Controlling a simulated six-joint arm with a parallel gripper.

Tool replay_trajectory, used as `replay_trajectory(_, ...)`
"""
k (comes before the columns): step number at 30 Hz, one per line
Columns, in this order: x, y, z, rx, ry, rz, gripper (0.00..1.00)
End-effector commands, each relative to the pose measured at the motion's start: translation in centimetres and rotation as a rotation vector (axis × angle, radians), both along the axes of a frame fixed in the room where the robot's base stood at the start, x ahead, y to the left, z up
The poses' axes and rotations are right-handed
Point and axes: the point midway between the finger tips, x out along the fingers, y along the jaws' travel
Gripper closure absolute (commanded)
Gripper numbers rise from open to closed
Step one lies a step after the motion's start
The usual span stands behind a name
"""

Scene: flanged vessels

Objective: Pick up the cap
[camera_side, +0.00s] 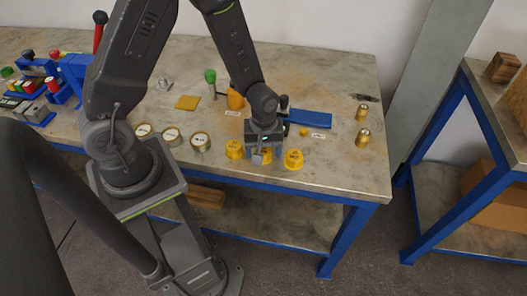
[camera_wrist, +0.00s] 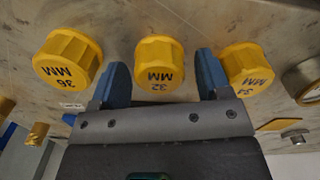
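Three yellow caps stand in a row in the wrist view: "36 MM" (camera_wrist: 68,58), "32 MM" (camera_wrist: 159,62) and a third (camera_wrist: 246,68), whose label seems to read 24 or 34. My gripper (camera_wrist: 162,70) is open, its blue fingers apart on either side of the 32 MM cap. Small gaps show between the fingers and that cap. In the side view my gripper (camera_side: 263,154) points down at the front of the bench, between the left cap (camera_side: 234,149) and the right cap (camera_side: 293,159). The middle cap is mostly hidden behind it there.
Round flanged pieces (camera_side: 200,142) sit left of the caps on the bench (camera_side: 350,180). A blue block (camera_side: 311,118) lies behind, and brass fittings (camera_side: 362,137) stand to the right. A green-topped item (camera_side: 210,80) stands farther back. The neighbouring caps are close to my fingers.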

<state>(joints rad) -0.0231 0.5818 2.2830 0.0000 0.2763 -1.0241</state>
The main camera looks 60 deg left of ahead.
Motion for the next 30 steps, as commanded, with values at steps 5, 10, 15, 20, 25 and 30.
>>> replay_trajectory(5, 0.0, 0.0, 0.0, 0.000, 0.000, 0.000, 0.47)
replay_trajectory(10, 0.0, 0.0, 0.0, 0.000, 0.000, 0.000, 0.63)
replay_trajectory(15, 0.0, 0.0, 0.0, 0.000, 0.000, 0.000, 0.77)
replay_trajectory(20, 0.0, 0.0, 0.0, 0.000, 0.000, 0.000, 0.77)
replay_trajectory(25, 0.0, 0.0, 0.4, 0.000, 0.000, 0.000, 0.77)
replay_trajectory(30, 0.1, 0.0, 2.0, 0.000, -0.004, 0.000, 0.77)
